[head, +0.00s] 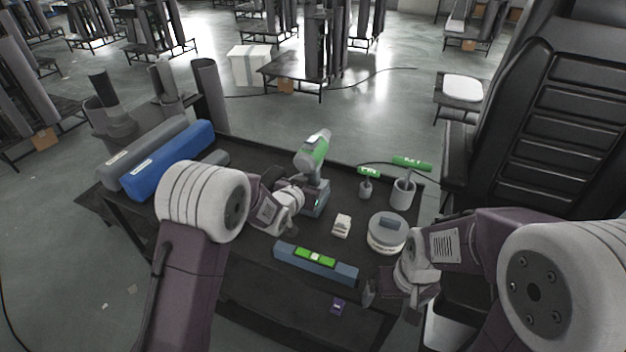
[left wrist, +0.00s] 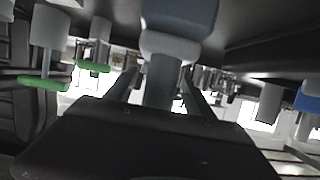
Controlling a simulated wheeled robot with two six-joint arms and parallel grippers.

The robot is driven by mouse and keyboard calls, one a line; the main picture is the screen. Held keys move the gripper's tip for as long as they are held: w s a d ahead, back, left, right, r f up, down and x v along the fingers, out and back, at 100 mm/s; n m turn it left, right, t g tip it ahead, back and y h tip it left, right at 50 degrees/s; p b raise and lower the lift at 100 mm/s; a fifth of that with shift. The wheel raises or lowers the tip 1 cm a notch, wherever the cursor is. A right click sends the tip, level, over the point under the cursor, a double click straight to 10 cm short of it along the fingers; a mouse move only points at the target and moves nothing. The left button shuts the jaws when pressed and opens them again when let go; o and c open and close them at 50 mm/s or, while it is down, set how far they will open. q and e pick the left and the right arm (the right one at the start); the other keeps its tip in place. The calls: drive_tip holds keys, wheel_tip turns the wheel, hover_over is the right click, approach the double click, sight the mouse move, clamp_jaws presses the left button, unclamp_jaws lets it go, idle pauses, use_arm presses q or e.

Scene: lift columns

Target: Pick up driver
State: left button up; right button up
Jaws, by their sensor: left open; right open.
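The driver (head: 313,152), a green and grey power tool, stands upright on its blue-grey base near the back middle of the dark table. My left gripper (head: 311,188) is at its lower handle, coming in from the left. The left wrist view looks upside down: the driver's grey handle (left wrist: 160,80) lies between the two open fingers (left wrist: 160,90), with its base at the top. Whether either finger touches the handle I cannot tell. My right gripper (head: 392,294) is open and empty, low near the table's front right.
A blue-grey level with a green middle (head: 290,252) lies in front. A small white box (head: 342,225) and a round grey tin (head: 387,232) stand near it. Grey cups with green-topped tools (head: 403,192) stand right of the driver. A blue roll (head: 170,160) lies left.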

use_arm(q)
drive_tip(key=shift+x, duration=0.95)
drive_tip(key=shift+c, duration=0.3)
drive_tip(key=shift+s, duration=0.15)
drive_tip(key=c, duration=0.5)
clamp_jaws()
drive_tip(key=shift+r, duration=0.1)
